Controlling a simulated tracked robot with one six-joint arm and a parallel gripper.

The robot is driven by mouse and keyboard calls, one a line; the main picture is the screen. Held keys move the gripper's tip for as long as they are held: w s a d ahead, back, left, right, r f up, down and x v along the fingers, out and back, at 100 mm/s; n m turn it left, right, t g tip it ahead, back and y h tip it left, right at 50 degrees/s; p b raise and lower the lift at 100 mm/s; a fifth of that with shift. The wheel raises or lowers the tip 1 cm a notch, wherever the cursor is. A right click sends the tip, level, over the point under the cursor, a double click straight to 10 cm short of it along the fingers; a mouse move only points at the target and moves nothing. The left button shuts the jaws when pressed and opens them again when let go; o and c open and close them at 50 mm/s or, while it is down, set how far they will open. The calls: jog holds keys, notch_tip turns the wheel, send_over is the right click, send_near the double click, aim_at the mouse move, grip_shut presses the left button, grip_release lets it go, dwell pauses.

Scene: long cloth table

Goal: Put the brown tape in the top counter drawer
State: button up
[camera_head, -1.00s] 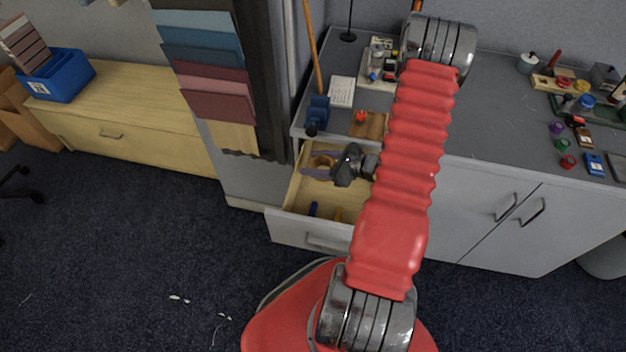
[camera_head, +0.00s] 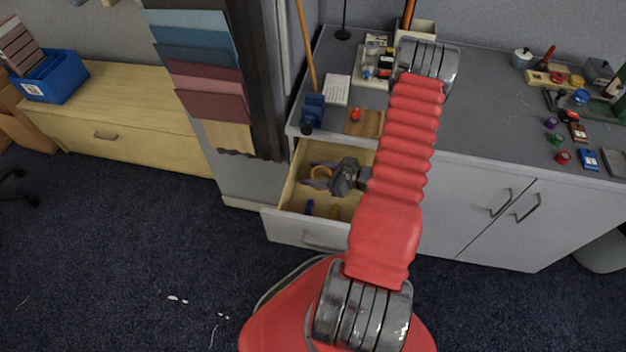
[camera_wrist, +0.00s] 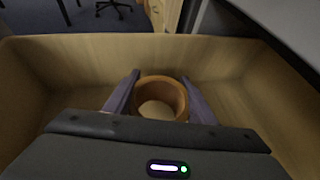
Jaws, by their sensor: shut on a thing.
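The brown tape (camera_wrist: 180,88) is a roll held between the two fingers of my gripper (camera_wrist: 158,92) in the wrist view. In the head view the tape (camera_head: 321,172) shows as a small tan ring at the fingers of my gripper (camera_head: 318,178). The top counter drawer (camera_head: 305,228) is pulled open, and its wooden inside (camera_wrist: 70,75) surrounds the gripper in the wrist view. The tape is within the drawer's outline. I cannot tell whether it touches the drawer floor.
The counter (camera_head: 480,120) above carries many small objects. A blue bin (camera_head: 55,77) sits on a wooden cabinet at left. Dark carpet lies open in front.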

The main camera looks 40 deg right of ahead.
jog(key=shift+f, duration=1.85)
jog(key=o, duration=1.3)
jog(key=v, duration=1.2)
